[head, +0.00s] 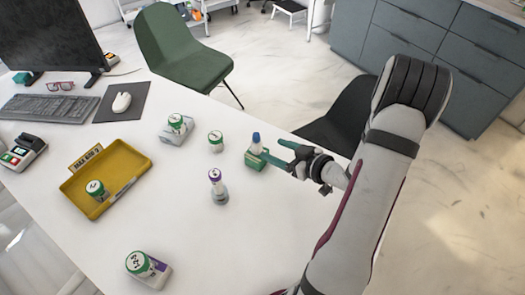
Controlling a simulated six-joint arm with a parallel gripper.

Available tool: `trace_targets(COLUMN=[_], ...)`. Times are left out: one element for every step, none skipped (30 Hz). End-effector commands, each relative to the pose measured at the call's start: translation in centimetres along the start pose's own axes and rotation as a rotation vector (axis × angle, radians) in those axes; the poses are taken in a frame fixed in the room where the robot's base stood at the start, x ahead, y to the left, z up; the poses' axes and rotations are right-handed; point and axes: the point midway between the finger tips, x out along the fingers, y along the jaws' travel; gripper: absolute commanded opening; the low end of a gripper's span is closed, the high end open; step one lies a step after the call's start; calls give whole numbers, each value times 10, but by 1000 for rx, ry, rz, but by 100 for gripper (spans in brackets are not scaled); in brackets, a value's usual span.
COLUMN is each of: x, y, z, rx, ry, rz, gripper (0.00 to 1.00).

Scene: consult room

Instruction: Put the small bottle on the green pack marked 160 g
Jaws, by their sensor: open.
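A small bottle with a blue cap (256,139) stands upright, appearing to rest on a green pack (255,163) right of the table's middle. The pack's marking is too small to read, and the bottle's lower part is partly hidden. My gripper (271,149) is open, its teal fingers pointing left at the bottle from the right. I cannot tell whether a finger touches the bottle or the pack.
A green-and-white bottle (216,141) stands left of the pack. A purple-marked bottle (216,179) stands in front. Other bottles stand on a grey box (164,135), on a white-and-purple box (160,275) and in a yellow tray (125,155). The front middle table is clear.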

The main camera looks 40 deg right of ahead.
Motion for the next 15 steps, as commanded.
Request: trace_targets(x=[-2,-3,-2,0,2,6,8,9,7,1,-6,-20,-32,-46,-65], y=[0,0,0,2,4,9,13,16,16,13,6,-10,-26,-45,-76], z=[0,0,0,-2,-4,-9,-15,-22,-32,-40,-47,-54,-58,-60,-61], rx=[1,1,-1,-5,-10,-17,-23,-24,-15,3,29,79,124,177,251], ry=[0,0,-8,-24,-52,-110,-166,-229,-318,-384,-447,-526,-582,-639,-713], rz=[1,1,5,15,35,77,123,176,254,313,367,427,461,483,495], gripper=[69,69,69,69,69,69,69,69,69,69,69,69,69,69,69])
